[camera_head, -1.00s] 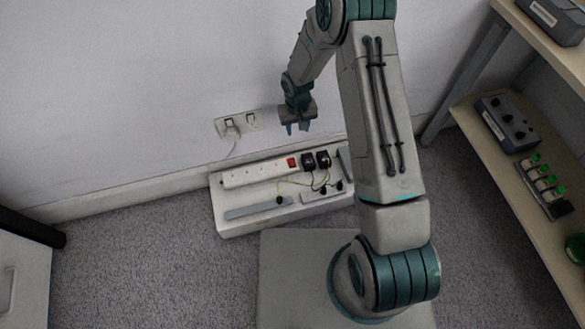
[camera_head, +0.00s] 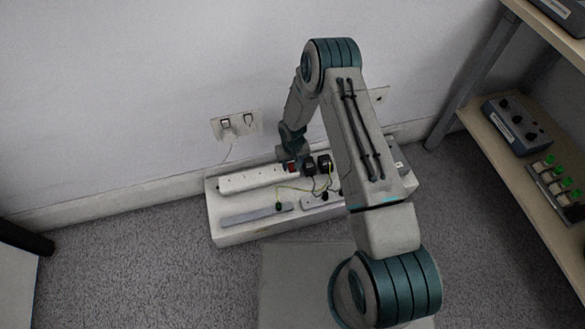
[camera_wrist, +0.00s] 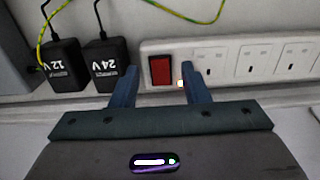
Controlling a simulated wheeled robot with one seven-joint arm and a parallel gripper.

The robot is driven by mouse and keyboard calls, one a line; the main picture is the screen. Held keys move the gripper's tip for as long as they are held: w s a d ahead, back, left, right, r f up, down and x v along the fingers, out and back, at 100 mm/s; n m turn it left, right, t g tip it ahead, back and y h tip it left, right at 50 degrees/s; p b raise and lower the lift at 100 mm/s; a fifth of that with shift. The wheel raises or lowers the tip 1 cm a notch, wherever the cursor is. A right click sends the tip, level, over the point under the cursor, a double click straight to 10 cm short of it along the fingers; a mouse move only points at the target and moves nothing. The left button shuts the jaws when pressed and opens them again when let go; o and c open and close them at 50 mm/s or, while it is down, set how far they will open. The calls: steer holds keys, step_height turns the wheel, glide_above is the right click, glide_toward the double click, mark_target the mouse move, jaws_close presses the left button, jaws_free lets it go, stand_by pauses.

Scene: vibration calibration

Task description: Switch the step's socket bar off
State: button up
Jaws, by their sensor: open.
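The white socket bar (camera_head: 248,180) lies along the back of the low white step (camera_head: 228,233) by the wall. In the wrist view the bar (camera_wrist: 225,62) shows a red rocker switch (camera_wrist: 160,71) at its left end, with a small lit amber lamp beside it. My gripper (camera_wrist: 160,84) is open, its two blue fingers on either side of the switch in the picture. Nothing is between the fingers except the view of the switch; I cannot tell if they touch the bar. In the head view my gripper (camera_head: 291,163) hides part of the switch.
Two black adapters, marked 12 V (camera_wrist: 62,66) and 24 V (camera_wrist: 106,64), stand close beside the switch. Yellow-green and black cables run over the step. A wall socket (camera_head: 236,124) is behind. Shelves (camera_head: 490,150) with a grey box stand at right.

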steer(key=shift+f, duration=0.85)
